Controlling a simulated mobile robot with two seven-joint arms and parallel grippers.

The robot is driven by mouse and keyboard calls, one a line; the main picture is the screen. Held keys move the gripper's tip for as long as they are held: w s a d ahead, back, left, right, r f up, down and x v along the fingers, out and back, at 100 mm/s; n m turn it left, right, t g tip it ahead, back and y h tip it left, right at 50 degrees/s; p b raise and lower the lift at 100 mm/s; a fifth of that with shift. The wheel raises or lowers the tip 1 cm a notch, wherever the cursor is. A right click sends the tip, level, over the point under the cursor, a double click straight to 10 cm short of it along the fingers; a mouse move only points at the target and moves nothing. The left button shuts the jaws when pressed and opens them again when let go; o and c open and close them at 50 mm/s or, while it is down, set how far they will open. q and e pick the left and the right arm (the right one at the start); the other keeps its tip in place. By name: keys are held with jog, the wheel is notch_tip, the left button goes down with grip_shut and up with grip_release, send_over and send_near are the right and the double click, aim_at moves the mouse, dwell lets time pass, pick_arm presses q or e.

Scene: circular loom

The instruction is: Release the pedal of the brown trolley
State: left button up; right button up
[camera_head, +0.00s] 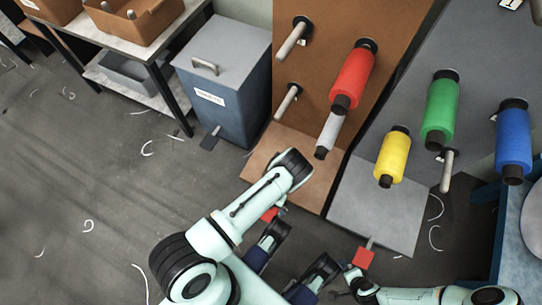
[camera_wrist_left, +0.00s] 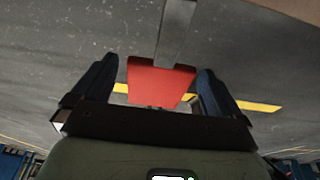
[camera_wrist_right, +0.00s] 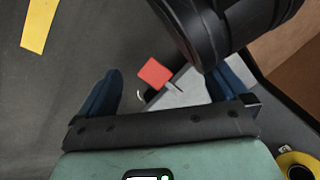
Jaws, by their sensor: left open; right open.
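The brown trolley (camera_head: 310,85) stands upright on its brown base at the upper middle of the head view. Its red pedal (camera_head: 268,215) sticks out at the near edge, partly hidden by my left arm. In the left wrist view, the red pedal (camera_wrist_left: 160,82) hangs on a grey bar between the two blue fingers of my left gripper (camera_wrist_left: 156,72). This gripper is open, with a visible gap on each side of the pedal. My right gripper (camera_wrist_right: 164,76) is open and empty. Whether the pedal is up or down cannot be told.
A grey trolley (camera_head: 375,215) stands just right, with its own red pedal (camera_head: 363,258) near my right arm. This pedal also shows in the right wrist view (camera_wrist_right: 155,72). A blue-grey bin (camera_head: 225,85) stands left of the brown trolley. The floor at left is open, with scattered white strands.

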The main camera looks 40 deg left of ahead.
pick_arm(q)
jog(key=p+v, duration=0.1)
jog(key=v, duration=0.4)
jog(key=shift+w+r, duration=0.1)
jog(key=shift+r, duration=0.25)
jog(key=p+v, duration=0.2)
jog(key=v, duration=0.5)
pick_arm(e)
jog(key=shift+y, duration=0.3)
jog(key=shift+w+a+r, duration=0.1)
jog(key=shift+a+r, duration=0.25)
jog(key=shift+r, duration=0.4)
jog(key=shift+s+a+r, duration=0.1)
jog(key=shift+a+r, duration=0.2)
jog(key=shift+r, duration=0.5)
jog(key=shift+w+a+r, duration=0.1)
jog(key=shift+a+r, duration=0.25)
jog(key=shift+r, duration=0.4)
